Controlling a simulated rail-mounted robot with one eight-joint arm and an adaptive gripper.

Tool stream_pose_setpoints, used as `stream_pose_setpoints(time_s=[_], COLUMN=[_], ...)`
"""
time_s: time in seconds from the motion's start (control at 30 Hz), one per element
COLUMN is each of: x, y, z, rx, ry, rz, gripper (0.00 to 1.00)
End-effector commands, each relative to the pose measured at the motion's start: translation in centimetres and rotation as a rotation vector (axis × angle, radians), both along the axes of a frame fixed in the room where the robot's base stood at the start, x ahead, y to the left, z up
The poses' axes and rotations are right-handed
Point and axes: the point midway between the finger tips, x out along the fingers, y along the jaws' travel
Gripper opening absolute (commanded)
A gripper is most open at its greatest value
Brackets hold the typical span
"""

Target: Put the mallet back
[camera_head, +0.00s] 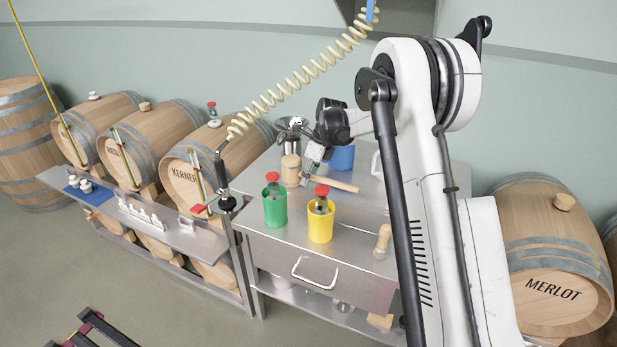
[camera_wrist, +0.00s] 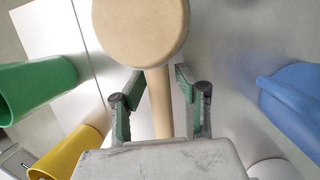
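The wooden mallet sits on the steel table, its pale head (camera_head: 291,170) upright and its handle (camera_head: 342,185) pointing right and towards the front. In the wrist view the round face of the mallet head (camera_wrist: 140,28) fills the top, with the handle (camera_wrist: 160,105) running down below it. My gripper (camera_head: 307,180) is at the handle, close beside the head. In the wrist view its two green-padded fingers (camera_wrist: 160,78) stand on either side of the handle with narrow gaps showing. Contact below is hard to see.
A green cup (camera_head: 274,208) and a yellow cup (camera_head: 320,226), each holding a red-topped item, stand in front. A blue container (camera_head: 342,157) and metal jug (camera_head: 292,131) are behind. A wooden-topped piece (camera_head: 383,238) stands right. A coiled hose (camera_head: 290,88) hangs at left.

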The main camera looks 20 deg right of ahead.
Motion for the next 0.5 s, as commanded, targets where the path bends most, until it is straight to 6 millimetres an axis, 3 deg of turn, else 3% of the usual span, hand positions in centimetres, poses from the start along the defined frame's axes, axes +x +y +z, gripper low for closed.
stream_pose_setpoints(time_s=[0.23, 0.5], x=[-0.2, -0.7], y=[-0.3, -1.7], z=[1.3, 6.3], rx=[0.0, 0.0], ry=[0.0, 0.0], rz=[0.0, -0.001], gripper=[0.31, 0.31])
